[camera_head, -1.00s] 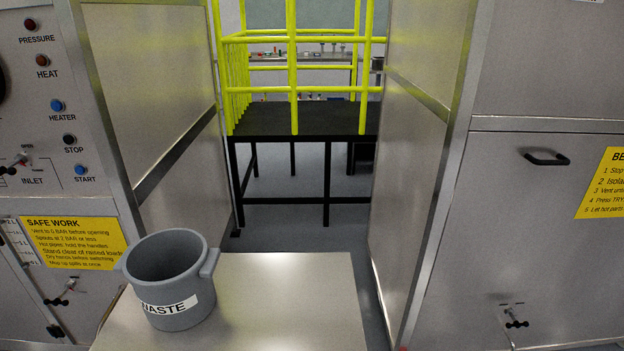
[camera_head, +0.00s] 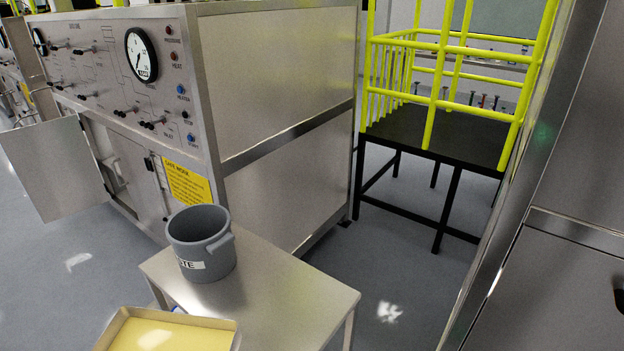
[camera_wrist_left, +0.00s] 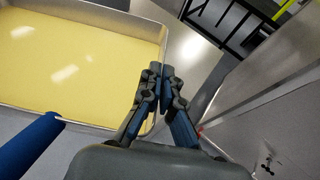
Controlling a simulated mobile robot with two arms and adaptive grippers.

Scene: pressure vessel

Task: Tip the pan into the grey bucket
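The pan (camera_head: 170,332) is a shallow metal tray holding a yellow layer, cut off by the bottom edge of the head view. It fills the upper left of the left wrist view (camera_wrist_left: 70,60) and looks about level. My left gripper (camera_wrist_left: 161,70) has its fingers close together at the pan's right rim, seemingly pinching it; the contact is partly hidden. A blue bar (camera_wrist_left: 30,145) meets the pan's near edge. The grey bucket (camera_head: 201,245), labelled waste, stands upright on a steel table, beyond the pan. Its inside bottom is hidden. My right gripper is out of view.
The steel table (camera_head: 290,290) has bare room right of the bucket. A control cabinet (camera_head: 270,80) stands behind it on the left, with an open door (camera_head: 45,165). A steel cabinet (camera_head: 560,270) borders the right. A black platform (camera_head: 430,135) with yellow rails is behind.

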